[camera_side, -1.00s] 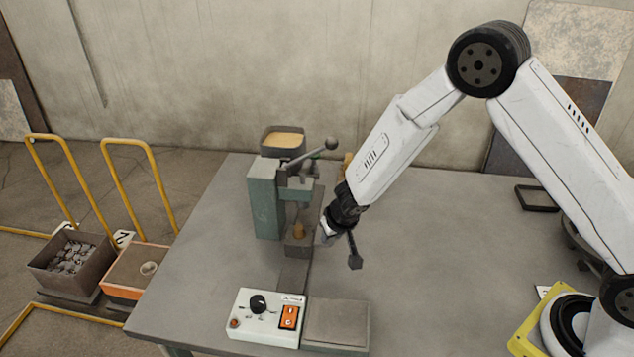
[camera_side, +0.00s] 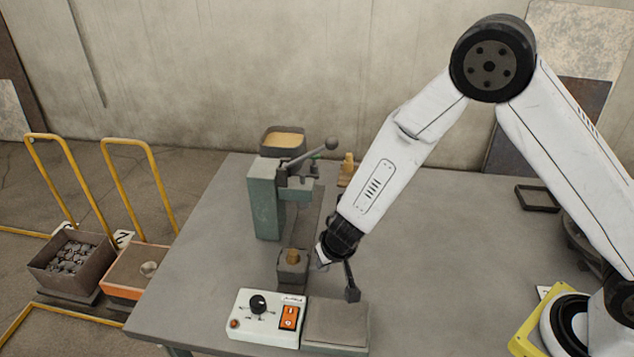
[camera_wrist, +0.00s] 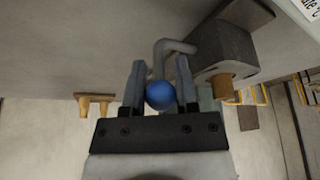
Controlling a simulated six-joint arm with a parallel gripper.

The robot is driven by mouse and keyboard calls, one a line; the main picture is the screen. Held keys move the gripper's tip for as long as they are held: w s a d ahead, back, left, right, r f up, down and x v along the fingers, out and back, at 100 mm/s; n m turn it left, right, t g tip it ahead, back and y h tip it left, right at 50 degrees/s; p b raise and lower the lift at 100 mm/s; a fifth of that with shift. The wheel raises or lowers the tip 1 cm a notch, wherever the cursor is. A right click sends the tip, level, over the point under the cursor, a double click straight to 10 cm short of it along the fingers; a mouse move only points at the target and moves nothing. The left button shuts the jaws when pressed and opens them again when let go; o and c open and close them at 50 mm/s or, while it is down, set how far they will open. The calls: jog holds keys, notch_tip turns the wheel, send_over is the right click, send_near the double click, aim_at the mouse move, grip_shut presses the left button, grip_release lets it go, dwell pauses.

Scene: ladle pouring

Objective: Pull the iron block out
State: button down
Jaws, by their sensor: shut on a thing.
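The iron block (camera_side: 292,272) is a dark grey block with a tan plug in its top. It sits on the dark track in front of the green press (camera_side: 264,205), clear of the press head. In the wrist view the block (camera_wrist: 220,48) has a bent grey handle (camera_wrist: 165,50) ending in a blue ball (camera_wrist: 160,96). My gripper (camera_wrist: 160,66) is shut on the blue ball, with one finger on each side. In the side view my gripper (camera_side: 322,256) is just right of the block, and the ball is hidden.
A white control box (camera_side: 265,318) and a flat grey plate (camera_side: 336,324) lie close in front of the block. A tan piece (camera_side: 346,168) stands behind. A dark tray (camera_side: 538,197) lies at right. The table between is clear.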

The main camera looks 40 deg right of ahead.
jog(key=shift+s+a, duration=0.2)
jog(key=shift+a, duration=0.05)
jog(key=c, duration=0.6)
grip_release()
jog(key=shift+o, duration=1.2)
jog(key=shift+d+r, duration=0.1)
jog(key=v, duration=0.7)
jog(key=shift+r, duration=0.3)
jog(key=shift+s, duration=0.1)
